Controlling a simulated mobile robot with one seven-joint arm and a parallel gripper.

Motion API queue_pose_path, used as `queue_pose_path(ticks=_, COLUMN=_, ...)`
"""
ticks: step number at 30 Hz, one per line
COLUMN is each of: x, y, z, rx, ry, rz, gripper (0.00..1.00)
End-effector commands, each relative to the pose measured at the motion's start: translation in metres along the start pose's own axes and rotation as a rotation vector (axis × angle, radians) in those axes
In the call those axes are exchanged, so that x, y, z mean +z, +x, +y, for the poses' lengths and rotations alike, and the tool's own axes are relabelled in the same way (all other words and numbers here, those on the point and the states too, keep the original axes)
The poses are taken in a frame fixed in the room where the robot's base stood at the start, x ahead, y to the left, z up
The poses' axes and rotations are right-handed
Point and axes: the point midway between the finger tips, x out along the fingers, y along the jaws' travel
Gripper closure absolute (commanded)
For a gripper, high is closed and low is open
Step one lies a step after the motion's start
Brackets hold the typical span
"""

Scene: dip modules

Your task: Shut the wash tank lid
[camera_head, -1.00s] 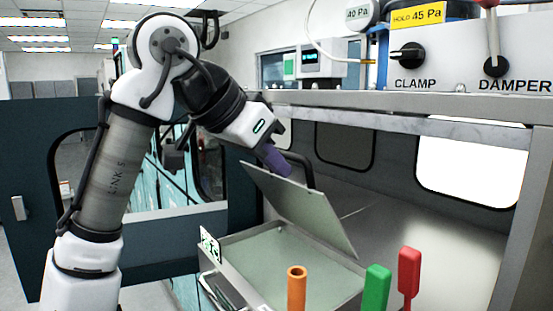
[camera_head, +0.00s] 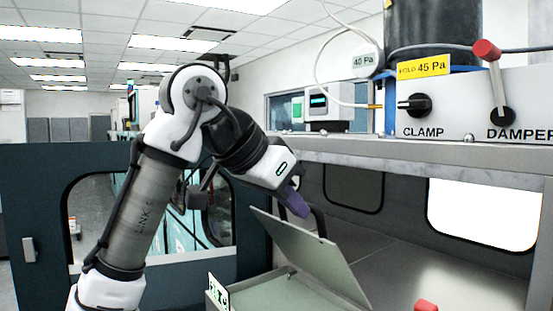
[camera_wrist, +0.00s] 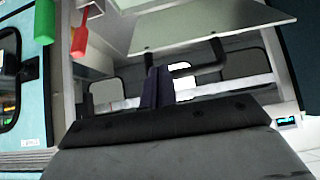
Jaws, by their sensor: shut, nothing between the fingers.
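The wash tank lid (camera_head: 312,256) is a flat grey-green panel, raised and tilted up from the tank (camera_head: 280,291) in the head view. Its dark handle (camera_head: 319,221) stands up behind the panel. In the wrist view the lid (camera_wrist: 215,22) crosses the top, with the dark handle (camera_wrist: 187,62) below it. My gripper (camera_head: 297,205) has purple fingers and is at the lid's upper edge beside the handle. In the wrist view my gripper (camera_wrist: 157,85) has its fingers together and empty. I cannot tell whether it touches the lid or handle.
A control panel with a CLAMP knob (camera_head: 420,105) and a red-tipped DAMPER lever (camera_head: 491,75) is above right. A red handle (camera_head: 425,306) shows at the bottom edge.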

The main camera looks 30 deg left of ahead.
Motion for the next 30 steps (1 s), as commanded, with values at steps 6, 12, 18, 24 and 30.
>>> queue_pose_path(ticks=6, x=-0.034, y=-0.018, z=0.006, rx=0.000, ry=0.001, rz=0.004, gripper=1.00)
queue_pose_path(ticks=12, x=-0.044, y=-0.061, z=0.005, rx=-0.004, ry=-0.004, rz=-0.001, gripper=1.00)
queue_pose_path(ticks=18, x=-0.050, y=-0.086, z=0.005, rx=-0.001, ry=-0.003, rz=0.000, gripper=1.00)
queue_pose_path(ticks=24, x=-0.048, y=-0.089, z=0.004, rx=0.008, ry=0.060, rz=0.025, gripper=0.79)
queue_pose_path(ticks=30, x=-0.023, y=-0.071, z=-0.003, rx=0.003, ry=0.460, rz=0.206, gripper=0.71)
